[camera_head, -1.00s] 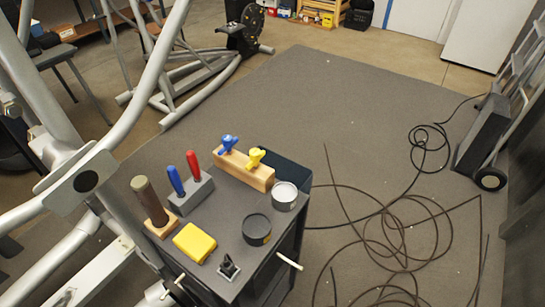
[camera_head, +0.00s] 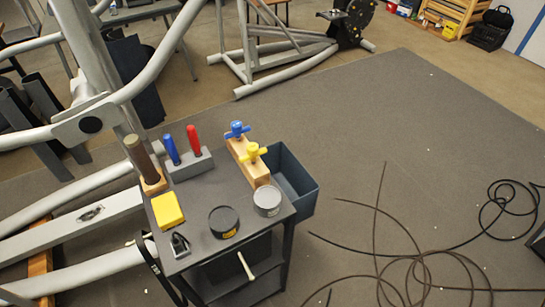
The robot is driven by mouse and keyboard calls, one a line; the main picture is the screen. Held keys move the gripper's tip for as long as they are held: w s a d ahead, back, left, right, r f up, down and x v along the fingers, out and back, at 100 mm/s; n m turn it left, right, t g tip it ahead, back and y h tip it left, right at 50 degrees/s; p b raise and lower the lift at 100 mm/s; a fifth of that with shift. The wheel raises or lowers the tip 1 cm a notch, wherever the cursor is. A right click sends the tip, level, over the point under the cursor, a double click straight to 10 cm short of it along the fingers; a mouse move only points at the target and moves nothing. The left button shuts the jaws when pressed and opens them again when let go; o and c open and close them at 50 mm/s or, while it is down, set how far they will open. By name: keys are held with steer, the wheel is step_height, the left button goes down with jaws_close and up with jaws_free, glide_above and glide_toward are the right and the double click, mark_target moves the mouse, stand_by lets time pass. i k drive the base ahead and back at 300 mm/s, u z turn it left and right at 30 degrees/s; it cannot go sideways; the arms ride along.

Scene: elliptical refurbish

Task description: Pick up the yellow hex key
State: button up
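The yellow hex key (camera_head: 253,152) has a yellow T-shaped handle. It stands upright in a wooden block (camera_head: 245,166) on top of a dark cart (camera_head: 205,244). A blue key (camera_head: 237,130) of the same shape stands in the same block, just behind it. The shafts are mostly hidden in the block. My gripper is not in view.
The cart top also holds red (camera_head: 193,141) and blue (camera_head: 171,150) screwdrivers in a grey holder, a brown-handled tool (camera_head: 140,158), a yellow box (camera_head: 167,210) and two round tins (camera_head: 223,221). A dark bin (camera_head: 295,188) hangs at its right. Elliptical frame tubes (camera_head: 95,208) crowd the left.

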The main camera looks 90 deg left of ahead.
mark_target(253, 151)
steer(key=z, duration=0.05)
steer(key=i, duration=0.65)
steer(key=u, duration=4.35)
steer(key=i, duration=0.1)
steer(key=z, duration=2.35)
steer(key=k, duration=0.35)
steer(key=u, duration=2.65)
